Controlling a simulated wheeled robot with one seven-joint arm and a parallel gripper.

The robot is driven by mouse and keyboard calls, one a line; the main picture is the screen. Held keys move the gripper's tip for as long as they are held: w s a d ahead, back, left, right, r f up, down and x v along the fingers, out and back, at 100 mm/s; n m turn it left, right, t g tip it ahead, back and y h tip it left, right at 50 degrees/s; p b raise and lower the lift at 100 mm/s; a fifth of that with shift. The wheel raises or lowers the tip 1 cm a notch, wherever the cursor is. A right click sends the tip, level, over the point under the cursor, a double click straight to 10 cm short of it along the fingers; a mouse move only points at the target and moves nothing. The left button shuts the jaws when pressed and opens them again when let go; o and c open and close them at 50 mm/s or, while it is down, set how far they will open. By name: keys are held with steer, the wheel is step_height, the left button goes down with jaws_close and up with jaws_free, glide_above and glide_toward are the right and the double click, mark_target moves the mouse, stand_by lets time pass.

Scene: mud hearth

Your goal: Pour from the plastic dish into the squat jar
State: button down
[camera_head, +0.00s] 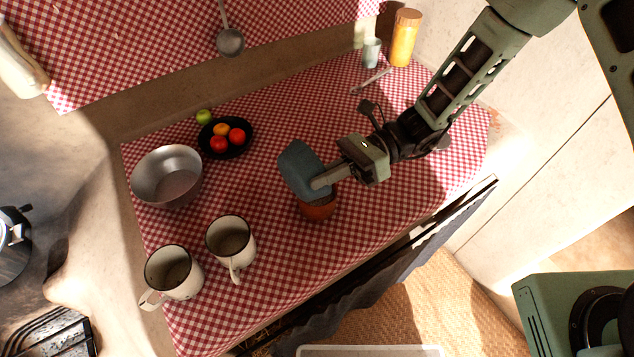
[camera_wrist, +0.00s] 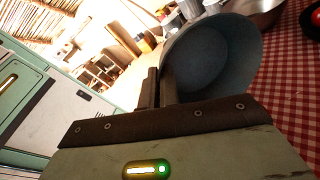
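The blue-grey plastic dish (camera_head: 299,168) is held in my gripper (camera_head: 319,182), steeply tilted, above the counter. In the wrist view, the dish (camera_wrist: 212,58) shows its inside, with no contents that I can make out. My gripper's fingers (camera_wrist: 160,88) are closed on its rim. The squat jar, an orange-brown pot (camera_head: 318,211), stands upright on the checked cloth just below the dish. The dish and my gripper hide part of its mouth. Something greyish-brown shows at its opening, too small to tell. Whether the dish touches the jar cannot be told.
Two white mugs (camera_head: 230,242) (camera_head: 173,272) and a metal bowl (camera_head: 167,175) stand to the left on the checked cloth (camera_head: 270,265). A black plate of fruit (camera_head: 240,151) lies behind. A yellow jar (camera_head: 404,38) and pale cup (camera_head: 371,53) stand at the back right.

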steer(key=s+a+f+n+t+h+p, duration=0.1)
steer(key=s+a+f+t+h+p, duration=0.1)
steer(key=s+a+t+h, duration=0.3)
steer(key=s+a+f+n+t+h+p, duration=0.1)
steer(key=s+a+f+t+h+p, duration=0.1)
steer(key=s+a+t+h+p, duration=0.2)
steer(key=shift+s+a+t+h, duration=0.6)
steer(key=shift+a+h, duration=1.15)
steer(key=shift+h, duration=0.75)
steer(key=shift+f, duration=0.15)
